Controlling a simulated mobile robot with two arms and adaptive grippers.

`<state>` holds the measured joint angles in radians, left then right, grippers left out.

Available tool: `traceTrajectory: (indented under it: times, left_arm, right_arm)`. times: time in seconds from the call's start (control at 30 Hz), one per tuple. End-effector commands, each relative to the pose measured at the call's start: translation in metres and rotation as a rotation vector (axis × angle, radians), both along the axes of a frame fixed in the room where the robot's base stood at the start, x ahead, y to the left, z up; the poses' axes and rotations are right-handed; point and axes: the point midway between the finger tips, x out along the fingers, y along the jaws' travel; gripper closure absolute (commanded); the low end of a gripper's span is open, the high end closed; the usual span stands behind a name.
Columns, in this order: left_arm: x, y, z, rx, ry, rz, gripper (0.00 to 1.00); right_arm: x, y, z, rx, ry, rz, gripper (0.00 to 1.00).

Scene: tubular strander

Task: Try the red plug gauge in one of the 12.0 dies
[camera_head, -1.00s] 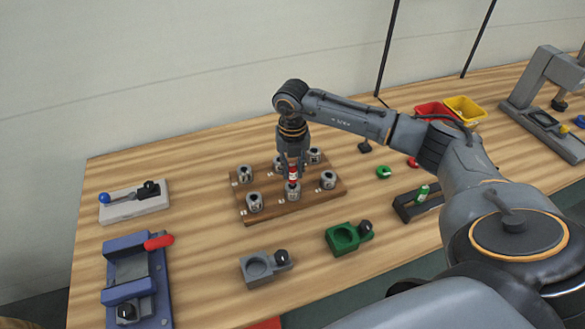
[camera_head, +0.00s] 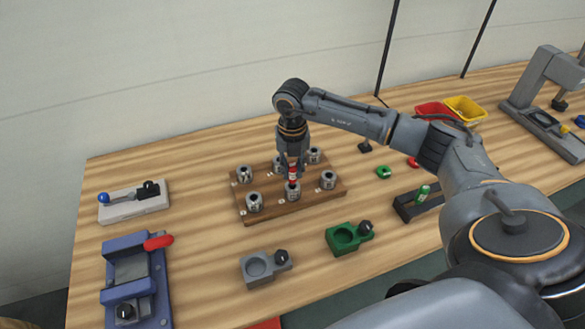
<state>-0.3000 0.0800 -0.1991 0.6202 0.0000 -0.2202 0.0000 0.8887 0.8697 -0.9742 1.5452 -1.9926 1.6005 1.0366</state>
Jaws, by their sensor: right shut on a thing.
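The red plug gauge (camera_head: 293,174) is held upright in my right gripper (camera_head: 292,168), which is shut on it. Its lower end is at the top of the front middle die (camera_head: 293,192) on the wooden die board (camera_head: 268,214). I cannot tell whether the tip is inside the bore or just above it. Other grey dies stand on the board, among them the front left one (camera_head: 254,202), the front right one (camera_head: 328,180) and the back left one (camera_head: 244,174). The die labels are too small to read. My left gripper is not in view.
A grey fixture (camera_head: 257,268) and a green fixture (camera_head: 343,238) stand in front of the board. A blue vise-like device (camera_head: 128,270) and a white base with a lever (camera_head: 133,206) are at left. Red (camera_head: 432,110) and yellow (camera_head: 466,109) bins stand at the back right.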

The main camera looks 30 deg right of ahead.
Motion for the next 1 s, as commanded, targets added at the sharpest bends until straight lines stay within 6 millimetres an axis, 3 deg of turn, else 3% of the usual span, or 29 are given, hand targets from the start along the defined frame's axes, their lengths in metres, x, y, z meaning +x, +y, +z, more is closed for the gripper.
traceTrajectory:
  times: [1.0]
  left_arm:
    - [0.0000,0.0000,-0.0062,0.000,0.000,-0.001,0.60]
  right_arm:
    - [0.0001,0.0002,-0.0079,0.000,0.000,0.000,1.00]
